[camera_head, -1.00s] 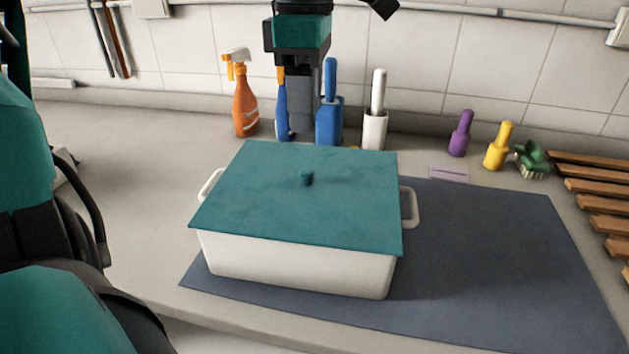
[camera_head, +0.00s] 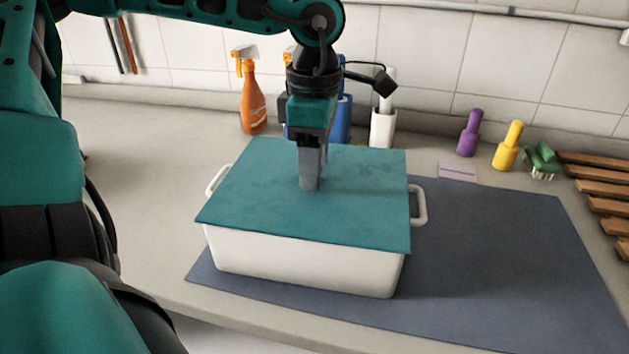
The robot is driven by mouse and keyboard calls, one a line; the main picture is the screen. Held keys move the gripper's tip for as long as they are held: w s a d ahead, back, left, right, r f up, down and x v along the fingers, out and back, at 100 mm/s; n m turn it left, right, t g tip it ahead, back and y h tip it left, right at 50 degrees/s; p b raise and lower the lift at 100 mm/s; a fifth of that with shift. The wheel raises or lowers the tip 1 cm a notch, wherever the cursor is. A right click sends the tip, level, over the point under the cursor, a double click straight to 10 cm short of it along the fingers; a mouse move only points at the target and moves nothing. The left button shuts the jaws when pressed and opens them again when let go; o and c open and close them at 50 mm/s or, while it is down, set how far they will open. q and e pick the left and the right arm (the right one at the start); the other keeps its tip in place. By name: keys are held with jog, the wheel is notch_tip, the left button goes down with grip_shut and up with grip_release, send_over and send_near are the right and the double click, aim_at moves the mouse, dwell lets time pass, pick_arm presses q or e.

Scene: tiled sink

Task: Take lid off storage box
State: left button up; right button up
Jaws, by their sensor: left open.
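A white storage box (camera_head: 300,262) with a loop handle at each side stands on a dark blue mat (camera_head: 490,250). A flat teal lid (camera_head: 360,215) lies on top of it and covers its opening. My left gripper (camera_head: 310,186) points down over the middle of the lid, open, with its fingertips at the place of the lid's small knob. The fingers hide the knob, so I cannot see whether they touch it. My right gripper is not in view.
Behind the box stand an orange spray bottle (camera_head: 253,100), a blue holder (camera_head: 344,118) and a white brush holder (camera_head: 383,125). Purple (camera_head: 470,134) and yellow (camera_head: 508,147) bottles, a green brush (camera_head: 541,158) and a wooden rack (camera_head: 600,190) are at right. The mat's right part is clear.

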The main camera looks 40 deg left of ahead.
pick_arm(q)
grip_shut()
jog(key=shift+r, duration=0.1)
dwell(0.4)
notch_tip(320, 180, up, 20)
jog(key=p, duration=0.2)
dwell(0.3)
